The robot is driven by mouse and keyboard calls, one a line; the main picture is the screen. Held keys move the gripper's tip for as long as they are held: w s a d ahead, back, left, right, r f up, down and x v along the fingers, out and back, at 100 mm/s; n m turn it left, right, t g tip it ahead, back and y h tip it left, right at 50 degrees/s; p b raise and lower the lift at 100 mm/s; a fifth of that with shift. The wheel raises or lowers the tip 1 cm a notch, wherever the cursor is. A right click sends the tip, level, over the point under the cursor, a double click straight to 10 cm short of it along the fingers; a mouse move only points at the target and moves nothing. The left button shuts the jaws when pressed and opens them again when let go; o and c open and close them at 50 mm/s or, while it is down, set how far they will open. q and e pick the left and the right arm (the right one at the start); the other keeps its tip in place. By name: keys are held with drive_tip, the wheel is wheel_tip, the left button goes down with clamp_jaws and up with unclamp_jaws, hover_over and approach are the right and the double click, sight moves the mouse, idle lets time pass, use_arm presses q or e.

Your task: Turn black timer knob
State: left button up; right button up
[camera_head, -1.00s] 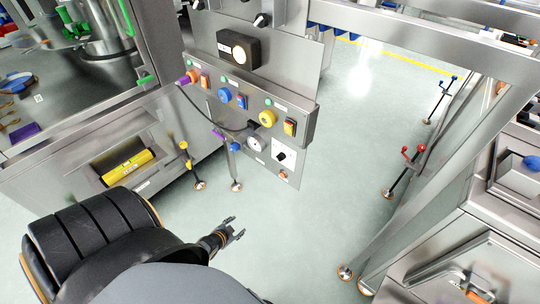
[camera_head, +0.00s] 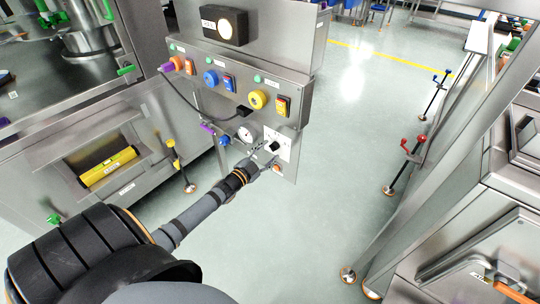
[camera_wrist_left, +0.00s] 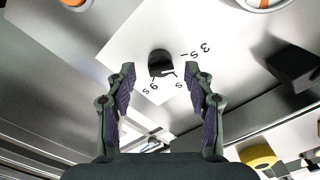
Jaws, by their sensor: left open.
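The black timer knob (camera_head: 274,147) sits on a white plate (camera_head: 284,138) low on the steel control panel. In the left wrist view the knob (camera_wrist_left: 160,63) is ahead, between and beyond the fingertips, with dial marks beside it on the white plate. My left gripper (camera_head: 267,159) is just in front of the plate in the head view. In the left wrist view its two fingers (camera_wrist_left: 161,76) are spread wide, with the knob apart from both. The right gripper is not in view.
A gauge (camera_head: 244,134) is left of the knob and an orange button (camera_head: 277,168) is below it.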

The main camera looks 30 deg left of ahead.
use_arm(q)
drive_tip(key=shift+w, duration=0.8)
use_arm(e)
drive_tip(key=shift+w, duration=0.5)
use_arm(q)
clamp_jaws()
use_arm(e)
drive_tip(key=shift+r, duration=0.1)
